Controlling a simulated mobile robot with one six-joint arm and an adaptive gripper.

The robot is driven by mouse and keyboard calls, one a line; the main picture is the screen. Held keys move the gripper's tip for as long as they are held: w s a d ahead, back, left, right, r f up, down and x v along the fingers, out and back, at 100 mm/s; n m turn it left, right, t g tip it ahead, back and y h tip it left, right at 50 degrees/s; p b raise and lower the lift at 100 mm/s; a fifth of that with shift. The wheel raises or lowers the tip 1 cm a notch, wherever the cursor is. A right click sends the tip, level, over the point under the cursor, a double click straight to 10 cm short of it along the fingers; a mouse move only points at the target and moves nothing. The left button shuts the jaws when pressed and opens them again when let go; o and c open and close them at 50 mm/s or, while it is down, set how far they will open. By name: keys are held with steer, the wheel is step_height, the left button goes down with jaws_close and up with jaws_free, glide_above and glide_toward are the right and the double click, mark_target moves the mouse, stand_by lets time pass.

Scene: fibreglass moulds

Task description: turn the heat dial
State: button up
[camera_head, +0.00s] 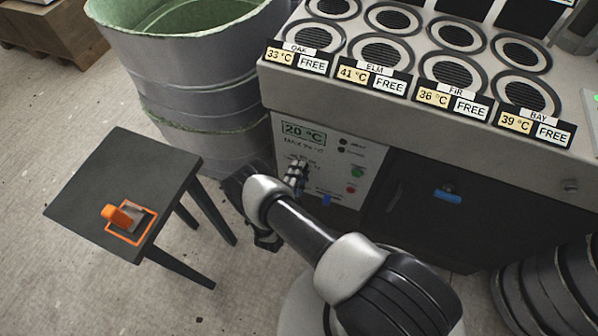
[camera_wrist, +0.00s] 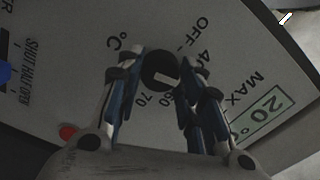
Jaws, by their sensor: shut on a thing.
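The heat dial (camera_wrist: 160,68) is a round black knob with a pale pointer mark, on the light control panel (camera_wrist: 70,62). OFF, a partly covered 40, 60 and 70 are printed around it. My gripper (camera_wrist: 158,82) has one finger on each side of the dial and is shut on it. In the head view my gripper (camera_head: 297,178) is at the panel, below the display (camera_head: 304,131), which reads 20 °C.
A green and a red button (camera_head: 351,189) sit right of my gripper. The bench top (camera_head: 275,85) overhangs the panel.

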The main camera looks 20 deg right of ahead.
steer(key=shift+m, duration=1)
steer(key=o, duration=1.1)
steer(key=shift+a, duration=0.1)
steer(key=v, duration=1.2)
steer(key=shift+w, duration=0.1)
